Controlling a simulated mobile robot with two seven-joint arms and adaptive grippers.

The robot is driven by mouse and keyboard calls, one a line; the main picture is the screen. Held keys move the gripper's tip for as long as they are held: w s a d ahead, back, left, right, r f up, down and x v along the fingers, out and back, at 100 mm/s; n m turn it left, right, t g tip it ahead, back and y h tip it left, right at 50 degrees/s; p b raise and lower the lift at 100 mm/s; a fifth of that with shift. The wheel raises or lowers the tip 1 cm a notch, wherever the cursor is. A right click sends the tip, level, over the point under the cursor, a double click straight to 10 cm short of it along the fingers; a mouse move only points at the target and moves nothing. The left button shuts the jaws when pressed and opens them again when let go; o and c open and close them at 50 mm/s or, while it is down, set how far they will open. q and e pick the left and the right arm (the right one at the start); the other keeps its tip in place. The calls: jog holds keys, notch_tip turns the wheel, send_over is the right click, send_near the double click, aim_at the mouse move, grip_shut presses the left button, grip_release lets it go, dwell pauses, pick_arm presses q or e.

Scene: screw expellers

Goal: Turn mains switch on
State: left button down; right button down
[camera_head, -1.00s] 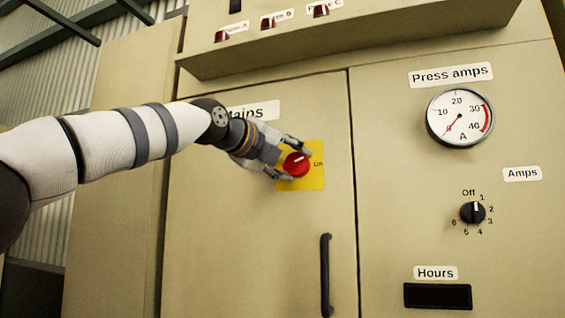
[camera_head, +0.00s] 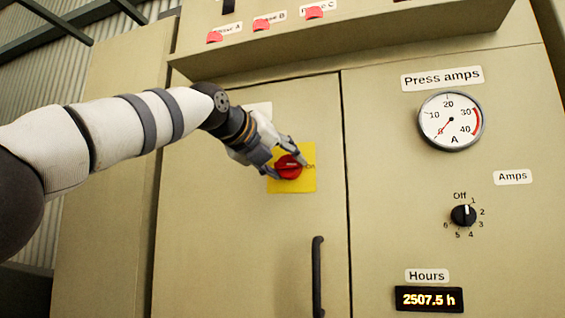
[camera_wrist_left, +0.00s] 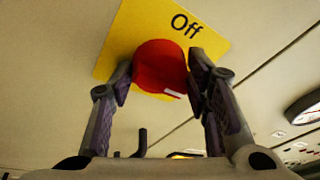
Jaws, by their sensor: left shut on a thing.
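The red mains switch knob (camera_head: 290,172) sits on a yellow plate (camera_head: 305,183) on the cabinet's left door. My left gripper (camera_head: 287,166) is shut on the knob, a finger on each side. In the left wrist view the red knob (camera_wrist_left: 160,68) shows between the two fingers, with a white mark low on its right part. The word "Off" shows on the yellow plate (camera_wrist_left: 200,40) there. My right gripper is not in view.
A black door handle (camera_head: 318,278) stands below the knob. To the right are the Press amps gauge (camera_head: 451,120), the Amps selector (camera_head: 463,215) and the lit Hours display (camera_head: 429,299), reading 2507.5 h.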

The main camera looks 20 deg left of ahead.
pick_arm(q)
jog(key=shift+w+f, duration=0.1)
jog(key=c, duration=0.9)
grip_release()
jog(key=shift+w, duration=0.1)
jog(key=shift+s+a+r, duration=0.1)
jog(key=shift+s+r, duration=0.1)
jog(key=shift+s, duration=0.3)
jog(key=v, duration=1.1)
jog(key=shift+f, duration=0.1)
